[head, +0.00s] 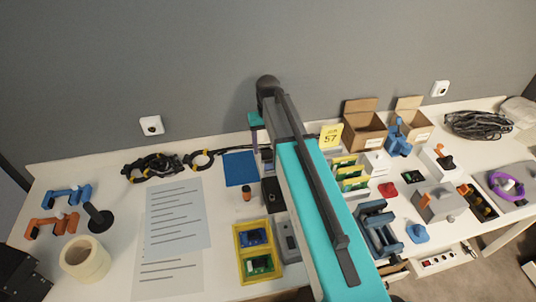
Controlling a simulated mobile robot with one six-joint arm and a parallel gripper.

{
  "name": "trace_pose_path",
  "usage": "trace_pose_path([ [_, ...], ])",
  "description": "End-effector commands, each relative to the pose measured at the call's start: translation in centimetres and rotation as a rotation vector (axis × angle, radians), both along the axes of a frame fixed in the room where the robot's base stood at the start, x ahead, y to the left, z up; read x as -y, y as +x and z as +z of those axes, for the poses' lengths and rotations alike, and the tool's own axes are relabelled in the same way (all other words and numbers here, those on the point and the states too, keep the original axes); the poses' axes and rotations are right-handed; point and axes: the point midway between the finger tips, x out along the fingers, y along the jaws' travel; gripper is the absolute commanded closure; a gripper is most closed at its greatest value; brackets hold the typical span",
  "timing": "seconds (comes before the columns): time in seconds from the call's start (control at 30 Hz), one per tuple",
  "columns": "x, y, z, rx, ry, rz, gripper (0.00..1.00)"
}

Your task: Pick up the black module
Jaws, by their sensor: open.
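A small black box-like module (272,196) lies on the white table near the middle, just left of my arm. My gripper (261,155) points down above the back of the table, behind the black module in the picture and apart from it. It looks open and empty; its fingertips are small and hard to make out. My arm hides part of the table to the right of the module.
A blue square (241,168), an orange-and-black cylinder (247,193), a yellow tray (238,263) with boards and a grey box (287,239) lie close by. Paper sheets (175,225) lie left. Cartons (365,131) stand back right. A wall rises behind.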

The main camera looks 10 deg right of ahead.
Motion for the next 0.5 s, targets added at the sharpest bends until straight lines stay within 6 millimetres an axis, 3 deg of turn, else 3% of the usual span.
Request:
trace_pose_path([
  [0.3, 0.1, 0.1, -2.8, -0.001, 0.000, -0.001, 0.38],
  [0.5, 0.1, 0.1, -3.6, 0.001, 0.000, -0.001, 0.38],
])
